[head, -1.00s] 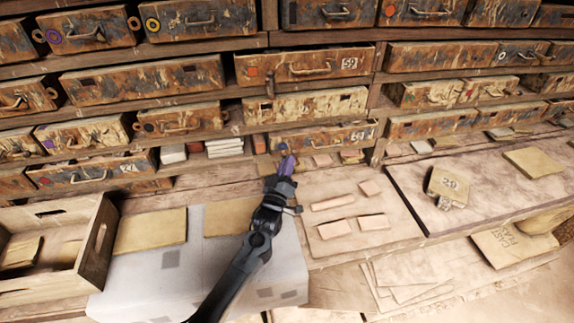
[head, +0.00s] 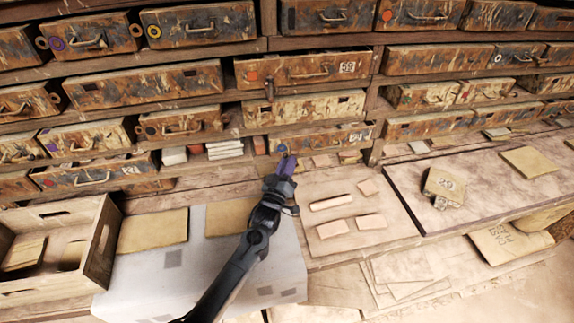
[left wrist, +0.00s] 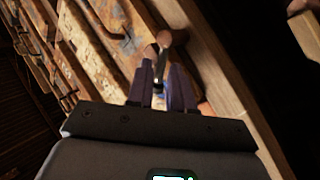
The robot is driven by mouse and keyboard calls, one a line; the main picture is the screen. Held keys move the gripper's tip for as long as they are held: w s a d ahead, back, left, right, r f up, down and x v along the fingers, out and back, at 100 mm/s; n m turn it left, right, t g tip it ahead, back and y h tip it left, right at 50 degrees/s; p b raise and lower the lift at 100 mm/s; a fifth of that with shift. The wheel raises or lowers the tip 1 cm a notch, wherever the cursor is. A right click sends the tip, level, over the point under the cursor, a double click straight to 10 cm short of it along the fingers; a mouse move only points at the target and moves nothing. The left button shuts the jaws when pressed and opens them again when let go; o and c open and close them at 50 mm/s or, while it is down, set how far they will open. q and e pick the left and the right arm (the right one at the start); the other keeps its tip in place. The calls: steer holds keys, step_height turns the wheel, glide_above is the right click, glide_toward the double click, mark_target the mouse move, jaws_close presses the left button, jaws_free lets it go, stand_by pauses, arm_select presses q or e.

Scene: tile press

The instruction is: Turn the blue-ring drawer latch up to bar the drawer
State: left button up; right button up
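My left gripper (head: 287,162) has purple fingers and reaches the front of a low drawer (head: 325,137) with a number tag. A small blue patch (head: 282,149), perhaps the blue ring, shows just above the fingertips. In the left wrist view the two fingers (left wrist: 162,88) stand apart. Whether a finger touches the lever I cannot tell. The ring is mostly hidden by the fingers. My right gripper is not in view.
Rows of worn drawers fill the shelves, one with an orange square and tag 59 (head: 303,68) above. Pale tiles (head: 332,202) lie on the bench to the right. A wooden crate (head: 98,245) stands at left. A tagged block (head: 444,185) lies at right.

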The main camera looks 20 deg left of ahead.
arm_select(q)
steer(key=shift+s, duration=0.1)
steer(key=p+v, duration=0.1)
steer(key=v, duration=0.9)
steer(key=shift+s, duration=0.35)
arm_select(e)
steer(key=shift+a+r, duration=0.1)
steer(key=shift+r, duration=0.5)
